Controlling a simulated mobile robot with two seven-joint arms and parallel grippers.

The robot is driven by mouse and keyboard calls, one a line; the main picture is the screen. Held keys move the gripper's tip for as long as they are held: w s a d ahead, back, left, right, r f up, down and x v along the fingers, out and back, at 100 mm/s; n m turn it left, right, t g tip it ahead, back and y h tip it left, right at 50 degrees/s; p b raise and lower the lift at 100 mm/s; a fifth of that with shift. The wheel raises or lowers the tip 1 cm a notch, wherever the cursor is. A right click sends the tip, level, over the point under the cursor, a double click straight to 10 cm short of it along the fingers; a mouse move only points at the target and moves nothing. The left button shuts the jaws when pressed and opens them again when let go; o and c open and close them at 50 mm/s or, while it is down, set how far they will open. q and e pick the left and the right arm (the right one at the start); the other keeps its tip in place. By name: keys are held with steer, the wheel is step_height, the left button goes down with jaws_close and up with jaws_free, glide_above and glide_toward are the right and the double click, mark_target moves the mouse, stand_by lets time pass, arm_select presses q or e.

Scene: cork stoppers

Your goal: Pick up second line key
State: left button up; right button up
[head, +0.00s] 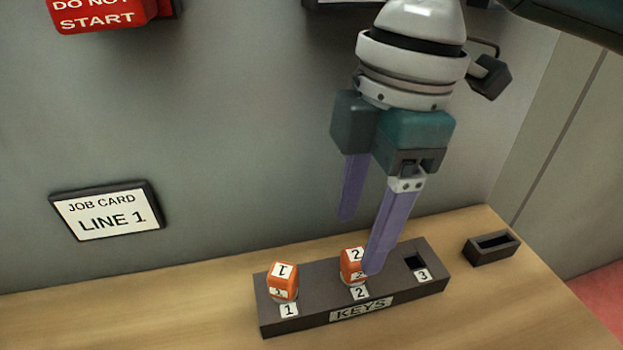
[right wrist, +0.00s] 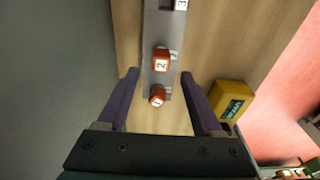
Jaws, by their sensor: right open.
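The line 2 key (head: 351,262) is an orange block with white "2" labels, seated in the middle slot of the dark KEYS rack (head: 268,315). The line 1 key (head: 283,282) stands in the left slot; slot 3 (head: 414,262) looks empty. My right gripper (head: 359,243) is open, its purple fingers pointing down over the rack; one fingertip partly covers the line 2 key in the head view. In the right wrist view the line 2 key (right wrist: 161,61) and line 1 key (right wrist: 157,96) appear between or just beyond the open fingers (right wrist: 159,75). My left gripper is not in view.
A small dark open holder (head: 491,247) stands right of the rack. A "JOB CARD LINE 1" sign (head: 107,210) and a red "DO NOT START" sign (head: 100,14) are on the grey wall behind. A yellow box (right wrist: 231,100) shows in the right wrist view. The wooden bench front-left is clear.

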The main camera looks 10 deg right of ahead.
mark_target(358, 255)
step_height(358, 255, down, 4)
jaws_close()
stand_by(0.6)
